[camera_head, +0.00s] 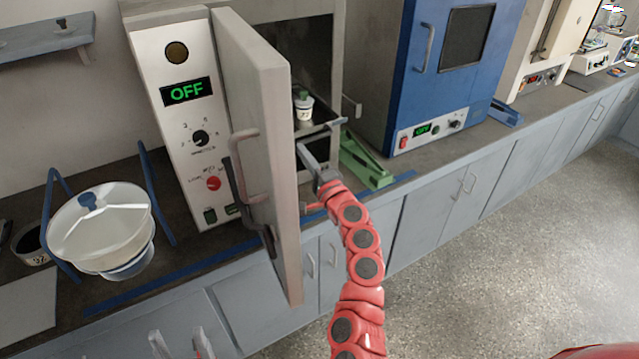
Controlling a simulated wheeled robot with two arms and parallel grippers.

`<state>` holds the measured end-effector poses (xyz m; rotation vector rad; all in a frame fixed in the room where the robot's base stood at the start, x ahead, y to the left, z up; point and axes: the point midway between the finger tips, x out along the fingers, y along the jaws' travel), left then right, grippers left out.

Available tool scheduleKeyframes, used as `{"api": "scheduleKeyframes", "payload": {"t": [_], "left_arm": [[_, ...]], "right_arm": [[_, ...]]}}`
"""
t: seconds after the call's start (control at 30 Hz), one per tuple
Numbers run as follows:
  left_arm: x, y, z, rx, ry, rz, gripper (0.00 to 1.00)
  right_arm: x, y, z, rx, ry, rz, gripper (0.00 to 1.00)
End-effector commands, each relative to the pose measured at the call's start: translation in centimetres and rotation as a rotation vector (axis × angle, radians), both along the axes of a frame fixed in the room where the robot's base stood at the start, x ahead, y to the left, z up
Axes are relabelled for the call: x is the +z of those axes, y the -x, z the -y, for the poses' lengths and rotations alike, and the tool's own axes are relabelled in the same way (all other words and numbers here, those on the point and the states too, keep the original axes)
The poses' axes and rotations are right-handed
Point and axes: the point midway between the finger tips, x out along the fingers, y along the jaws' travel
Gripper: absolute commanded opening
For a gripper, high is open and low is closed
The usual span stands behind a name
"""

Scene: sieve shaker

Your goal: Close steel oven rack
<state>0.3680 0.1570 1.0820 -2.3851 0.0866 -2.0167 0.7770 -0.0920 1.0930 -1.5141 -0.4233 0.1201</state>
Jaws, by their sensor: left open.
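The steel oven rack (322,130) shows in the opening of the white oven (172,120), and its front edge is at the mouth of the chamber. A small white container with a green top (303,104) stands on it. The oven door (262,110) stands open and hides part of the rack. My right gripper (305,155) is just below and in front of the rack's front edge; I cannot tell whether it touches the rack or how far its fingers are apart. My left gripper (181,343) shows only as two spread, empty fingertips at the bottom edge.
A lidded clear bowl (100,232) in a blue frame stands left of the oven. A green tool (365,160) lies on the bench at right. A blue oven (440,75) stands further right. The open door juts out over the bench front.

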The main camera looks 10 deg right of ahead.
Motion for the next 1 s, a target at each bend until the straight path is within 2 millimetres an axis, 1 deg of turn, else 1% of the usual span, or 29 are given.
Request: {"api": "scheduleKeyframes", "payload": {"t": [0.03, 0.3, 0.5, 0.7, 0.8, 1.0], "left_arm": [[-1.6, 0.0, 0.0, 0.0, 0.0, 0.0, 0.63], [-5.5, 0.0, 0.0, 0.0, 0.0, 0.0, 0.63], [-8.2, 0.0, 0.0, 0.0, 0.0, 0.0, 0.63], [-9.9, 0.0, 0.0, 0.0, 0.0, 0.0, 0.63], [-10.3, 0.0, 0.0, 0.0, 0.0, 0.0, 0.63], [-10.6, 0.0, 0.0, 0.0, 0.0, 0.0, 0.63]], "right_arm": [[-0.6, -1.0, -0.4, 0.004, 0.007, 0.004, 0.0], [-0.6, -5.4, -2.0, 0.002, 0.007, 0.003, 0.0], [-0.7, -7.9, -2.9, 0.003, 0.007, 0.0, 0.0], [-0.4, -9.6, -3.5, 0.001, 0.006, 0.001, 0.0], [-0.2, -10.1, -3.6, -0.001, 0.001, 0.002, 0.0], [0.0, -10.6, -3.8, -0.001, 0.001, 0.0, 0.0]]}}
